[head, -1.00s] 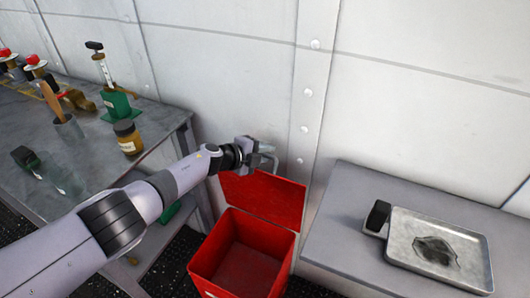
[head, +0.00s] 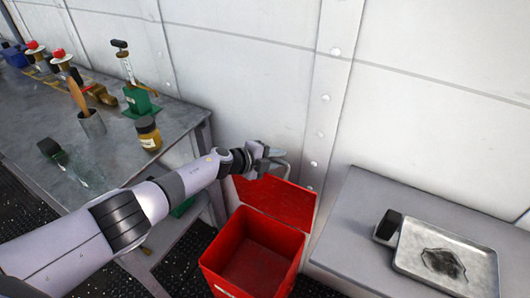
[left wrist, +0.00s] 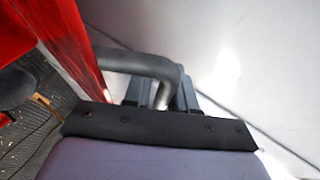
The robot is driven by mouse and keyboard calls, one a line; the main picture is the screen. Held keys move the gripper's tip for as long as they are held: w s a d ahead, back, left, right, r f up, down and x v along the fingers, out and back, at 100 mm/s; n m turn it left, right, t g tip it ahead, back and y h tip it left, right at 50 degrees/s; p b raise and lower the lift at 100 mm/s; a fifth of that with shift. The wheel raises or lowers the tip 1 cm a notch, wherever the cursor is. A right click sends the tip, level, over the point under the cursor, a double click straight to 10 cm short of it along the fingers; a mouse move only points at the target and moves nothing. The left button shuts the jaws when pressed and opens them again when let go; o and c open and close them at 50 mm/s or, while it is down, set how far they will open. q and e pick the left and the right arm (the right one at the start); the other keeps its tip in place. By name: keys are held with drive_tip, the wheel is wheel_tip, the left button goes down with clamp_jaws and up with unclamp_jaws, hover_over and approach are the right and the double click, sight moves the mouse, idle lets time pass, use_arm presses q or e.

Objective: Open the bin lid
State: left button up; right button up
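The red bin (head: 217,264) stands on the floor between two tables, and its inside shows. Its red lid (head: 277,201) is up, leaning back near the wall with its inner face towards me. My left gripper (head: 266,161) is at the lid's top edge, by the grey handle (head: 283,167). In the left wrist view the bent handle (left wrist: 150,63) runs between the two dark fingers (left wrist: 161,97), which stand close together on either side of it. The lid's red edge (left wrist: 78,45) shows at left there. My right gripper is not in view.
The left table (head: 100,175) carries a brush, a jar (head: 148,134), a cup and a green stand (head: 140,103). The right table (head: 350,240) holds a metal tray (head: 480,262) and a black block (head: 388,224). The wall (head: 240,80) is close behind the lid.

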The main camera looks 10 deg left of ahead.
use_arm(q)
drive_tip(key=shift+s+a+r, duration=0.4)
drive_tip(key=shift+a+r, duration=0.15)
drive_tip(key=shift+p+v, duration=0.4)
drive_tip(key=shift+v, duration=1.4)
drive_tip(key=shift+s+d, duration=0.1)
